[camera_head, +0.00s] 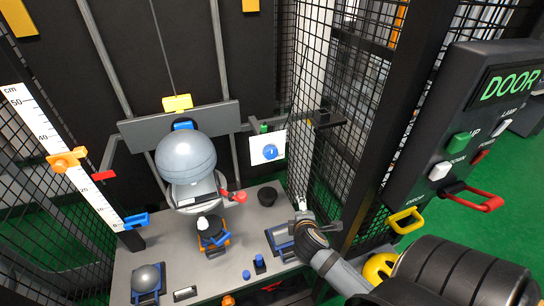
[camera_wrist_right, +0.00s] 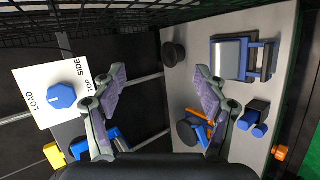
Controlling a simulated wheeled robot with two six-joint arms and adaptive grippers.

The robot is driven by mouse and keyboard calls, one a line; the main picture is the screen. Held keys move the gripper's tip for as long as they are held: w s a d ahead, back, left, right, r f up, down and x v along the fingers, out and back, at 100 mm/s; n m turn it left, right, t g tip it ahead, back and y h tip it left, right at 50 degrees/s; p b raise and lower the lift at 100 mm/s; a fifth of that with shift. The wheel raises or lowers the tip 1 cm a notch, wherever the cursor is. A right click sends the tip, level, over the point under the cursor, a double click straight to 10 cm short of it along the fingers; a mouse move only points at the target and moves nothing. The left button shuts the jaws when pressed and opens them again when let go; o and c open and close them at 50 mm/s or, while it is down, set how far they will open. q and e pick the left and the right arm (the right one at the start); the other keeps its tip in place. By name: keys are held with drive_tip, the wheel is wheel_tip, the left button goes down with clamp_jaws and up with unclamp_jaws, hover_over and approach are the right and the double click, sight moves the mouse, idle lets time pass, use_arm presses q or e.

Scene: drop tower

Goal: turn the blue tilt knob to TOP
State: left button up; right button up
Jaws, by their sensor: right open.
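The blue tilt knob (camera_head: 270,151) sits on a white dial plate (camera_head: 256,157) beside the tower's right mesh wall. In the right wrist view the knob (camera_wrist_right: 62,95) is at the left, on the plate (camera_wrist_right: 37,77) lettered LOAD, SIDE and TOP. A small white mark on the knob appears to face LOAD. My right gripper (camera_wrist_right: 160,95) is open and empty, its fingers apart from the knob. In the head view my right gripper (camera_head: 315,215) is low and right of the plate, by the mesh wall. My left gripper is not in view.
A large grey ball (camera_head: 186,158) rests in a holder before the crossbar (camera_head: 135,132). A red handle (camera_head: 235,196) juts out below. A black cup (camera_head: 267,196) and several small devices stand on the grey base. The DOOR panel (camera_head: 470,120) with levers is at right.

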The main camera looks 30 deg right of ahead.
sight(272, 154)
drive_tip(key=w+a+r+n+t+y, duration=0.1)
drive_tip(key=w+r+n+t, duration=0.4)
drive_tip(key=n, duration=0.6)
drive_tip(key=w+r+n+t+y, duration=0.1)
drive_tip(key=w+r+n+t, duration=0.4)
drive_tip(key=n, duration=0.6)
drive_tip(key=shift+g, duration=0.6)
drive_tip(key=x, duration=0.3)
drive_tip(key=p+x, duration=0.1)
drive_tip(key=x, duration=0.1)
drive_tip(key=r+x, duration=0.1)
drive_tip(key=x, duration=0.2)
drive_tip(key=shift+w+d+p, duration=0.1)
drive_tip(key=shift+w+p, duration=0.25)
drive_tip(key=shift+f+m, duration=0.1)
drive_tip(key=shift+m, duration=0.2)
drive_tip(key=c, duration=1.1)
